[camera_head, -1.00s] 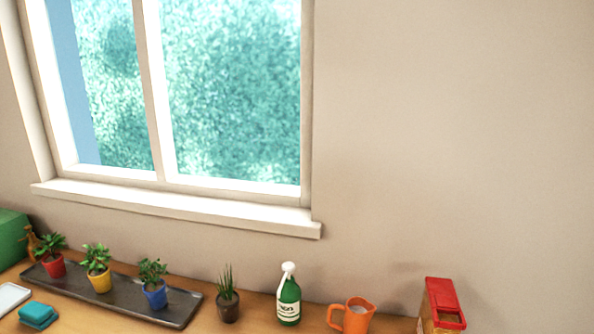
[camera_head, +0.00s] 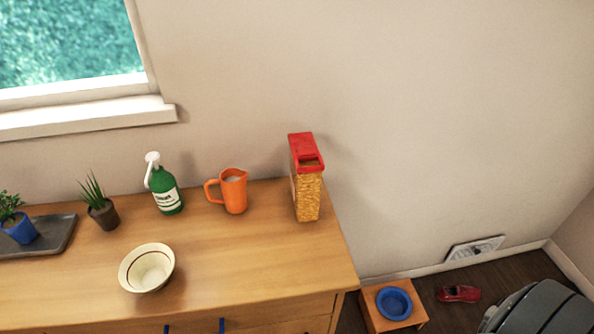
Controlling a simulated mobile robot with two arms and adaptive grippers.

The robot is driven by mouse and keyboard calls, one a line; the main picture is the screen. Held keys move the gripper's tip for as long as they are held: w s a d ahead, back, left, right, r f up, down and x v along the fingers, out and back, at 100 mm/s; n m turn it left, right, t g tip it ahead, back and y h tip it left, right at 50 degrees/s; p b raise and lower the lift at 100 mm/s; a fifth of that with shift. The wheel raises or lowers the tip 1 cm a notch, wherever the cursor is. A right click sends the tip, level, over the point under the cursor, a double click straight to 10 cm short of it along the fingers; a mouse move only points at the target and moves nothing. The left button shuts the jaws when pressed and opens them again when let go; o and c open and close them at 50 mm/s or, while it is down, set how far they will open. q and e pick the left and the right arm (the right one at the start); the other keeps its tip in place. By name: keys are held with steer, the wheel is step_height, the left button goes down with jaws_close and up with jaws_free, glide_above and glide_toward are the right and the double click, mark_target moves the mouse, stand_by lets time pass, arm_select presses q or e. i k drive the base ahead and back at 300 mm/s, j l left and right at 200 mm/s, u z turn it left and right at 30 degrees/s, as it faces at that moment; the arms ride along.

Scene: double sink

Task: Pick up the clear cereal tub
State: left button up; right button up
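The clear cereal tub (camera_head: 308,196) stands upright near the right end of the wooden counter, close to the wall. It has a red lid (camera_head: 306,146) and its see-through sides show yellow-brown cereal inside. Nothing blocks it in the head view. Neither of my grippers shows in the head view.
An orange jug (camera_head: 235,192) stands left of the tub, then a green bottle (camera_head: 167,198) and a potted plant (camera_head: 103,214). A cream bowl (camera_head: 147,268) sits nearer the front. The counter (camera_head: 238,262) in front of the tub is clear. A small stool (camera_head: 412,318) with a blue bowl (camera_head: 393,303) stands right.

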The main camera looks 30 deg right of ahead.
mark_target(306, 165)
steer(key=k+l+u, duration=0.25)
steer(key=l, duration=0.2)
steer(key=k+l+u, duration=0.1)
steer(key=l+u, duration=0.2)
steer(key=l, duration=0.2)
steer(key=k+l+u, duration=0.5)
steer(key=l, duration=0.2)
